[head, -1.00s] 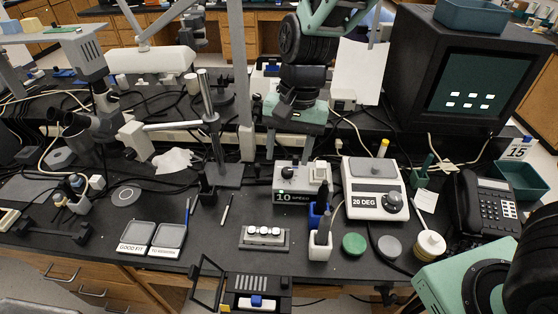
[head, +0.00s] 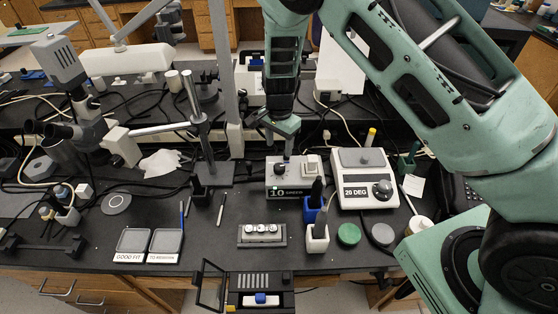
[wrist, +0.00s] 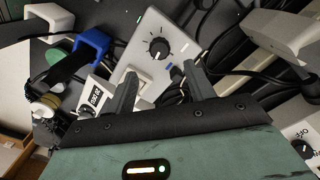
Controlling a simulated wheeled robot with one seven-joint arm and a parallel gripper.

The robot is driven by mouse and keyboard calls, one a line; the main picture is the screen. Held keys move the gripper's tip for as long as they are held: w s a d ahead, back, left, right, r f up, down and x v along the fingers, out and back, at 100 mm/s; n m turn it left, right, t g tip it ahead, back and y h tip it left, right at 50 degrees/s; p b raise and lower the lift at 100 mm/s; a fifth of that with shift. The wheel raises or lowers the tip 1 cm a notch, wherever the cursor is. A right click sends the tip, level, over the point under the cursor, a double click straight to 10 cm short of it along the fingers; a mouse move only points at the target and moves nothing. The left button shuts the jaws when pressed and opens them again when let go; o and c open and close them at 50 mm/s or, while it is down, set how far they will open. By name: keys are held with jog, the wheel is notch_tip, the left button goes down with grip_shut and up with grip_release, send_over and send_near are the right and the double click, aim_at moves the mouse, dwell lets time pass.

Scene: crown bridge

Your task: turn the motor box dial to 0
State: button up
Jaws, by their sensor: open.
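The motor box (head: 290,190) is a light grey box with a dark front label reading "10 SPEED", on the middle of the bench. Its black dial (head: 281,170) is on the top, left of a pale raised block (head: 311,163). My gripper (head: 279,133) is above and behind the box. In the wrist view my gripper (wrist: 159,72) is open, its two dark fingers apart and empty, with the dial beyond the fingertips, not between them.
Right of the box stand a blue holder (head: 312,214), a white holder (head: 317,243) and a "20 DEG" hotplate-like device (head: 354,190). A metal stand (head: 200,125) is to the left. A small tray with pale pieces (head: 261,238) lies in front.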

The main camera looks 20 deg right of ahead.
aim_at(279, 166)
notch_tip(279, 166, down, 9)
jog(key=shift+r+p, duration=0.2)
jog(key=shift+p, duration=0.7)
jog(key=c, duration=1)
